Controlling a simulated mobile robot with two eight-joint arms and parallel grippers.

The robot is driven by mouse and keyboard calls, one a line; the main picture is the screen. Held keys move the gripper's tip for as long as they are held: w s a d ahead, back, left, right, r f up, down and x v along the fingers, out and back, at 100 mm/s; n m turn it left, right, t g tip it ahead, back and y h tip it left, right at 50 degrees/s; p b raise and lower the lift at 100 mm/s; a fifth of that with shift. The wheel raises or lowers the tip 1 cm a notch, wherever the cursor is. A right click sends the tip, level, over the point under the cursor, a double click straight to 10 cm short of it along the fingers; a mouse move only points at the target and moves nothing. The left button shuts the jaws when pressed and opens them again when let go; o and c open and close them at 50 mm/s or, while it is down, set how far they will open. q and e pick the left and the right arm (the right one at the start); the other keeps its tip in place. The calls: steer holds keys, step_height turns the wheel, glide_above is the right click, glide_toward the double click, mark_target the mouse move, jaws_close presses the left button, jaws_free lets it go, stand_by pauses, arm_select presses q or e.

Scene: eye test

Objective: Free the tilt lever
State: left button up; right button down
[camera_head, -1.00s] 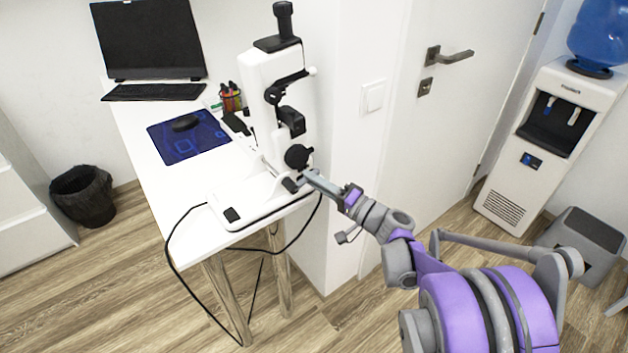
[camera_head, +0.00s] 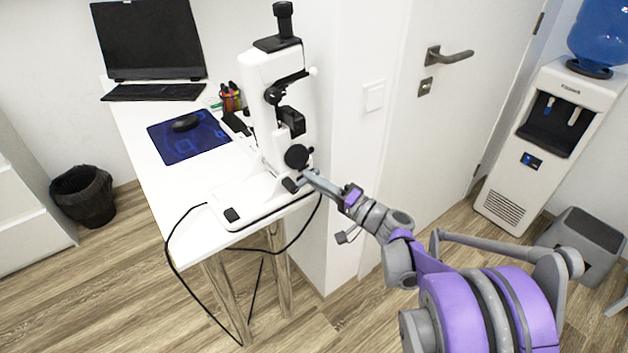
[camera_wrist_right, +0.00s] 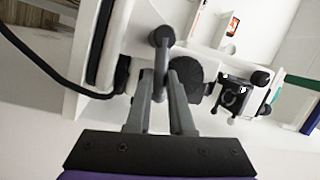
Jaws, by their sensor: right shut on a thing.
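The white eye test device (camera_head: 262,75) stands on the right side of the white table, upright on its base. A dark lever with a rounded end (camera_wrist_right: 162,37) sticks out low on it, below the round black knob (camera_head: 297,156). My right gripper (camera_head: 305,178) reaches it from the right. In the right wrist view, the gripper's two fingers (camera_wrist_right: 166,82) are on either side of the lever's shaft, shut on it. The knob (camera_wrist_right: 190,78) shows just behind the right finger. In the head view the fingertips hide part of the lever. My left gripper is not in view.
The table (camera_head: 150,170) also holds a laptop (camera_head: 150,40), a mouse pad (camera_head: 188,137) and a pen cup (camera_head: 231,97). A black cable (camera_head: 168,245) hangs off its front edge. A white wall corner (camera_head: 345,200) stands close behind the gripper. A water cooler (camera_head: 548,140) is at the right.

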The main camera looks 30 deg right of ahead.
stand_by(0.5)
steer(key=r+n+p, duration=0.1)
steer(key=n+p, duration=0.1)
steer(key=a+r+n+g+p, duration=0.1)
steer(key=n+p, duration=0.1)
steer(key=r+n+g+p, duration=0.1)
steer(key=n+p, duration=0.2)
steer(key=shift+s+a+r+h, duration=0.1)
steer(key=shift+a+r+h, duration=0.05)
steer(key=shift+a+h, duration=0.2)
steer(key=shift+a+r+n+g+h+p, duration=0.15)
steer(key=shift+a+n+g+h+p, duration=0.25)
steer(key=shift+n+p, duration=0.55)
steer(key=shift+a+r+n+g+h+p, duration=0.15)
steer(key=shift+a+n+p, duration=0.3)
steer(key=shift+n+p, duration=0.5)
steer(key=shift+n, duration=0.3)
steer(key=c, duration=0.8)
jaws_free()
steer(key=shift+s, duration=0.1)
